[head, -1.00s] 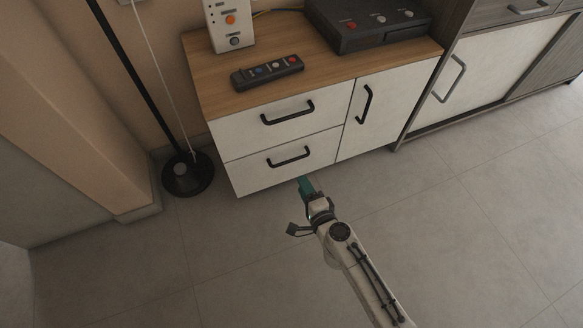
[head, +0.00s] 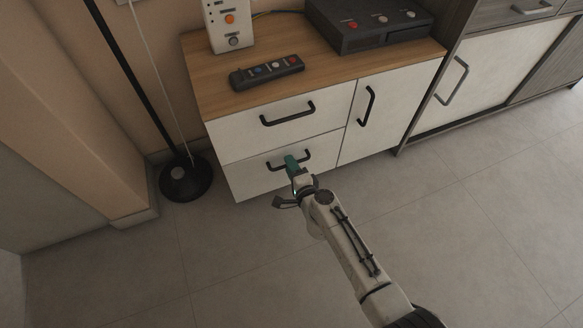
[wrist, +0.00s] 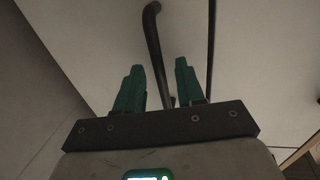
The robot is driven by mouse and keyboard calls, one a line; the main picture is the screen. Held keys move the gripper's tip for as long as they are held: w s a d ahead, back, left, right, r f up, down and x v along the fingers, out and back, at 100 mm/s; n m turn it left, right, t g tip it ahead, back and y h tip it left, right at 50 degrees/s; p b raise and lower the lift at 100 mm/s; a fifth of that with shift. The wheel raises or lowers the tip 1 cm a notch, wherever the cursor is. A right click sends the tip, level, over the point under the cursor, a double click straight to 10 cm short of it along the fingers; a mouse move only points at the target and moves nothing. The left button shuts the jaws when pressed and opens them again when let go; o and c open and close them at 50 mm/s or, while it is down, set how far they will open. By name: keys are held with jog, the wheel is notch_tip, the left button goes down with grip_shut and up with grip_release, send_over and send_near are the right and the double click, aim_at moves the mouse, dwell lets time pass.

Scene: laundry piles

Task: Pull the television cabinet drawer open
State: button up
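The television cabinet (head: 200,85) is white-fronted with a wood top. Its upper drawer (head: 240,128) and lower drawer (head: 245,182) both look closed, each with a black bar handle. My gripper (head: 291,163) is at the lower drawer's handle (head: 306,155) and covers its middle in the head view. In the wrist view my two green fingers (wrist: 160,80) stand apart. The black handle (wrist: 155,45) shows between them, running up past the fingertips. I cannot tell whether the fingers touch it.
A remote (head: 266,72), a white box (head: 229,25) and a black box (head: 368,24) sit on the cabinet top. A black lamp base (head: 186,178) stands on the floor to the left. A door with a handle (head: 366,106) is beside the drawers. Floor in front is clear.

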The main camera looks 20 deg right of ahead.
jog(key=shift+c, duration=0.3)
grip_shut()
jog(key=shift+s, duration=0.1)
